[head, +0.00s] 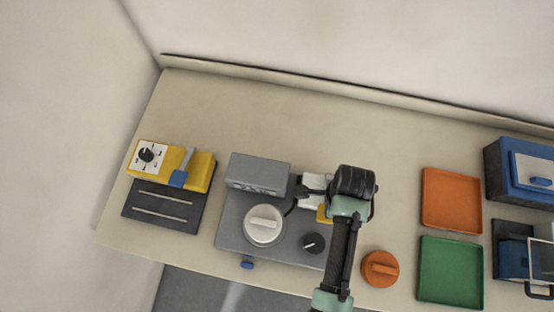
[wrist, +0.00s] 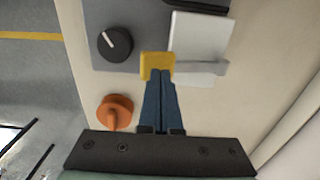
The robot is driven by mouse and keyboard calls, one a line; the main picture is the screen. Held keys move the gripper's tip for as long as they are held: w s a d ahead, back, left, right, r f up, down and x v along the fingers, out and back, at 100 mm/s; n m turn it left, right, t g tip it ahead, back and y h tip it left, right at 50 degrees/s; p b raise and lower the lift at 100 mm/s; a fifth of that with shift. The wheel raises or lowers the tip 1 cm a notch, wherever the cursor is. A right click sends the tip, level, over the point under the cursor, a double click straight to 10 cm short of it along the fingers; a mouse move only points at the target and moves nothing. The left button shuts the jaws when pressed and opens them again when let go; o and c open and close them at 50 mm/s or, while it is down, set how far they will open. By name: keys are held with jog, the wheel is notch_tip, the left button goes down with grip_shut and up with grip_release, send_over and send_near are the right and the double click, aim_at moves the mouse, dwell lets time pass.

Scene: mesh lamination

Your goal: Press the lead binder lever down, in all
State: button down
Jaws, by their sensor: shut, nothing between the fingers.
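A grey lever (wrist: 205,68) with a yellow end pad (wrist: 157,65) sits at the right side of the grey machine (head: 229,222). The yellow pad shows in the head view (head: 322,214), partly hidden by my arm. My gripper (wrist: 159,84) is shut and empty, its dark blue fingertips at the yellow pad's near edge. I cannot tell whether they touch it. Another lever (head: 188,158) with a blue end (head: 177,179) stands on the yellow unit (head: 200,172) at the left. No label shows which lever is the lead binder's.
The grey machine bears a large pale knob (head: 263,224) and a small black dial (head: 313,243). An orange knob (head: 380,269) is right of my arm. Orange (head: 452,199) and green (head: 450,270) trays and blue units (head: 506,178) stand further right. The back of the table is clear.

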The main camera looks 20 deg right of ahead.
jog(key=shift+f, duration=0.1)
jog(key=shift+f+b, duration=1.75)
jog(key=shift+f, duration=1.1)
notch_tip(320, 180, up, 10)
jog(key=p, duration=1)
jog(key=shift+p, duration=0.4)
